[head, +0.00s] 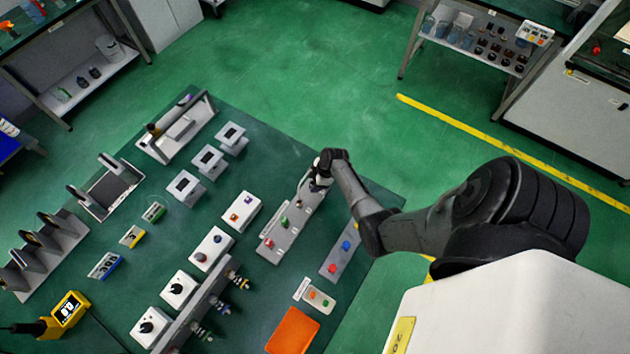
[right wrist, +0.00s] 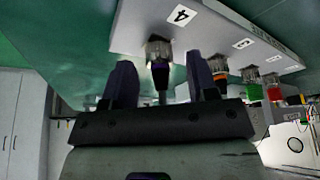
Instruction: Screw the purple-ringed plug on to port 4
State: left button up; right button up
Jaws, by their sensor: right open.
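The grey port panel (head: 292,222) lies right of the mat's centre, with green and red plugs on it. My right gripper (head: 320,176) is at its far end and hides that end in the head view. In the right wrist view, the label 4 (right wrist: 181,15) is on the panel beside a metal port fitting (right wrist: 158,49). A dark plug (right wrist: 160,76) meets this fitting and stands between the open fingers of my right gripper (right wrist: 161,82), with gaps on both sides. My left gripper is not in view.
Beside port 4 along the panel are further fittings with green (right wrist: 253,91) and red (right wrist: 275,93) plugs. White switch boxes (head: 211,248) stand to the left.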

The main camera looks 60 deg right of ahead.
jog(key=c, duration=0.9)
jog(key=shift+c, duration=0.2)
